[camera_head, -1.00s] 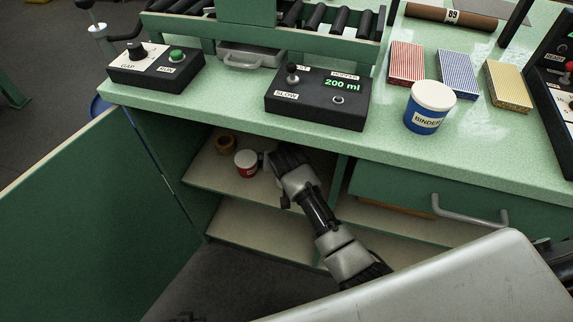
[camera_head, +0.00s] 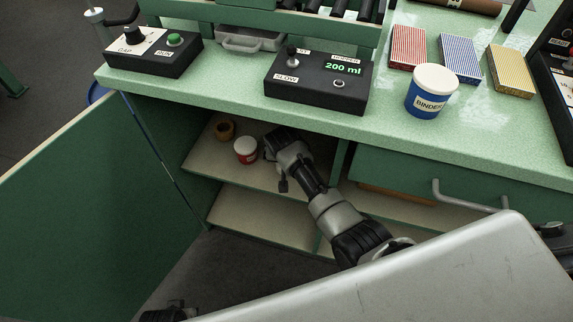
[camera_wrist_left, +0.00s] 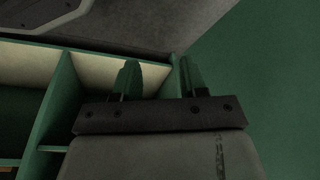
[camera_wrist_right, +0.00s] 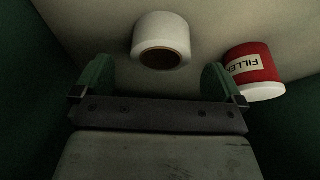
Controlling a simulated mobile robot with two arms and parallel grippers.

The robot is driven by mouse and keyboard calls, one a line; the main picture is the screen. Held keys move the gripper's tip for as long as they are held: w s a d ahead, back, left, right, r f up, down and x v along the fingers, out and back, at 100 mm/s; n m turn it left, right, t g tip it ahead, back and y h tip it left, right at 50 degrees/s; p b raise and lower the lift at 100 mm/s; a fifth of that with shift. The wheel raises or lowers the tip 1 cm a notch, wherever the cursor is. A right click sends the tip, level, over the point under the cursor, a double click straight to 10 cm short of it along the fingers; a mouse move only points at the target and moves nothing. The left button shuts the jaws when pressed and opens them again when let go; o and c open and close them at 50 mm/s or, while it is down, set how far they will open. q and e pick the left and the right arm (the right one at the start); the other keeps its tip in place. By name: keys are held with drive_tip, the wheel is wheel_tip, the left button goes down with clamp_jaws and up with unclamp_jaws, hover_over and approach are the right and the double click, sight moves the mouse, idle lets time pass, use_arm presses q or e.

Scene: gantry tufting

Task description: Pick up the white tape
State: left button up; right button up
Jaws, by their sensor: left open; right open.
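The white tape (camera_wrist_right: 161,42) is a roll with a brown core, on the pale cabinet shelf in the right wrist view. My right gripper (camera_wrist_right: 158,82) is open, with the roll just beyond and between its fingertips, apparently not touching either. In the head view my right gripper (camera_head: 277,140) is inside the cabinet's upper compartment, and the arm largely or wholly hides the white tape. My left gripper (camera_wrist_left: 157,72) is open and empty, low in front of the cabinet.
A red and white filler tub (camera_wrist_right: 252,70) stands close beside the right gripper's right finger; it also shows in the head view (camera_head: 246,151). The green counter (camera_head: 215,92) overhangs the compartment; the cabinet door (camera_head: 80,220) stands open.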

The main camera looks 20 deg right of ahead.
drive_tip(key=b+x, duration=0.1)
drive_tip(key=x, duration=0.2)
drive_tip(key=shift+w+f, duration=0.15)
drive_tip(key=shift+f, duration=0.25)
use_arm(q)
wheel_tip(320, 180, up, 6)
drive_tip(key=w, duration=0.1)
drive_tip(key=shift+r, duration=0.2)
use_arm(e)
drive_tip(key=c, duration=1)
use_arm(q)
drive_tip(key=shift+d, duration=0.1)
